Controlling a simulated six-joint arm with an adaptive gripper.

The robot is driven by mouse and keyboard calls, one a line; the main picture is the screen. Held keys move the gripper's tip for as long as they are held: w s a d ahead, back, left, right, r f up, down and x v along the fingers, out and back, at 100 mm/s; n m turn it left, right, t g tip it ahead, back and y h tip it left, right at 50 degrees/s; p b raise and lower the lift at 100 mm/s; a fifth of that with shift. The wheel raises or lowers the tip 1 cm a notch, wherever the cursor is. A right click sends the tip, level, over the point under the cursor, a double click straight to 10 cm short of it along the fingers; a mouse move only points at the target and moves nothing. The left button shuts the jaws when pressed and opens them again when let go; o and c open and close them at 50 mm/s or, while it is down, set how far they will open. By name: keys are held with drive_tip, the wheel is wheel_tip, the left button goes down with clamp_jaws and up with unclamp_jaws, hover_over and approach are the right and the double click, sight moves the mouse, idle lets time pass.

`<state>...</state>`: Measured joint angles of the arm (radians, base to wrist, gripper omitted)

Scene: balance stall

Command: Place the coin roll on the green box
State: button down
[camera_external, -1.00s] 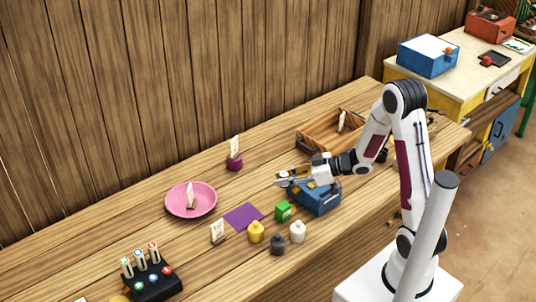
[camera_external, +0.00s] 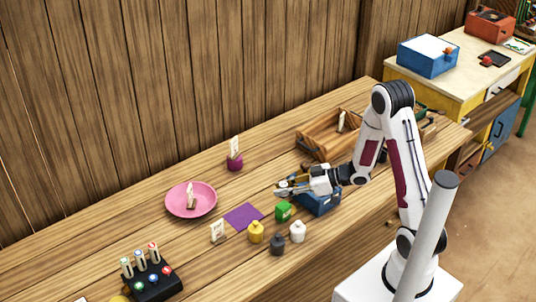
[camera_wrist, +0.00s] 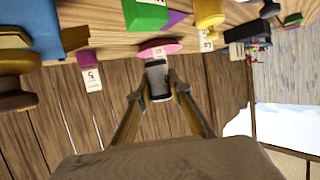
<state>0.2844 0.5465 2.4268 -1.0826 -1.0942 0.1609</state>
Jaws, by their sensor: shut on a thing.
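The green box (camera_external: 283,210) stands on the wooden counter beside the blue box, and it also shows at the top of the wrist view (camera_wrist: 147,14). My gripper (camera_external: 280,190) is shut on the coin roll (camera_wrist: 157,80), a grey cylinder with a pale end, seen between the fingertips in the wrist view. The gripper is above the counter, a little behind the green box in the external view and apart from it.
A blue box (camera_external: 321,203) stands under my wrist. Yellow (camera_external: 256,233), dark (camera_external: 277,245) and white (camera_external: 297,232) weights stand in front of the green box. A purple mat (camera_external: 243,216) and pink plate (camera_external: 182,206) lie left. A wooden tray (camera_external: 315,143) is behind.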

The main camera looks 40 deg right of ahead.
sight(283, 197)
drive_tip(key=shift+f, duration=2)
drive_tip(key=shift+f, duration=0.1)
drive_tip(key=c, duration=1.8)
unclamp_jaws()
drive_tip(key=shift+c, duration=0.2)
drive_tip(key=v, duration=1.2)
drive_tip(key=shift+r, duration=0.2)
drive_tip(key=shift+w, duration=0.1)
